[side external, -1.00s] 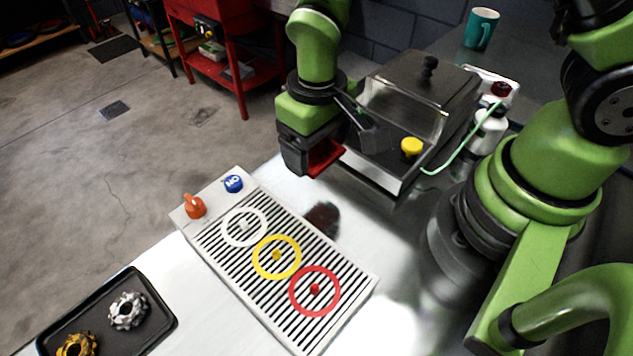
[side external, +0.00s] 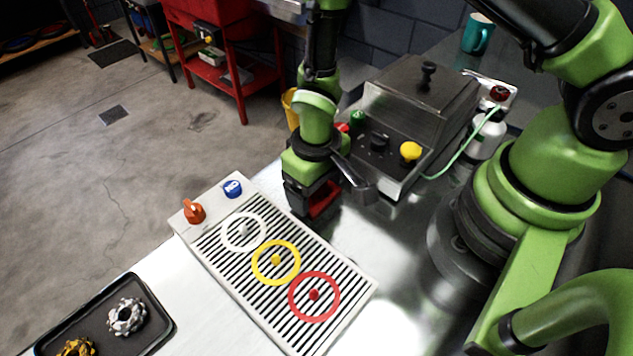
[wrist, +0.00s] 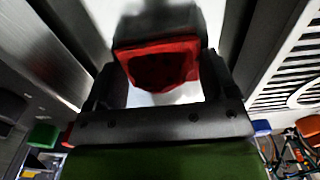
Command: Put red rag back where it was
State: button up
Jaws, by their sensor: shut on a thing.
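The red rag (side external: 322,201) is held in my gripper (side external: 312,208), low over the bare steel bench beside the upper right edge of the slotted board. In the wrist view the folded red rag (wrist: 160,62) fills the space between the fingers of my gripper (wrist: 158,85), which is shut on it. I cannot tell whether the rag touches the bench.
The slotted board (side external: 205,243) has white, yellow and red rings, an orange knob (side external: 194,211) and a blue knob (side external: 232,188). A grey machine (side external: 420,95) with a yellow button (side external: 410,151) stands behind. A black tray (side external: 165,318) with sprockets lies front left. Steel right of the board is clear.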

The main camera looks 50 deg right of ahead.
jog(key=o, duration=0.9)
jog(key=s+d+r+m+t+y, duration=0.1)
jog(key=s+d+r+t, duration=0.1)
jog(key=r, duration=1.1)
jog(key=s+d+r+m+t, duration=0.1)
jog(key=d+r, duration=0.2)
jog(key=r, duration=0.9)
jog(key=s+r+t, duration=0.1)
jog(key=s+r, duration=0.1)
jog(key=s+d+r+m+t, duration=0.1)
jog(key=s+r, duration=0.1)
jog(key=s, duration=0.1)
jog(key=s+d+r+m+t+y, duration=0.1)
jog(key=s+r+t, duration=0.1)
jog(key=s, duration=0.1)
jog(key=shift+s+r, duration=0.1)
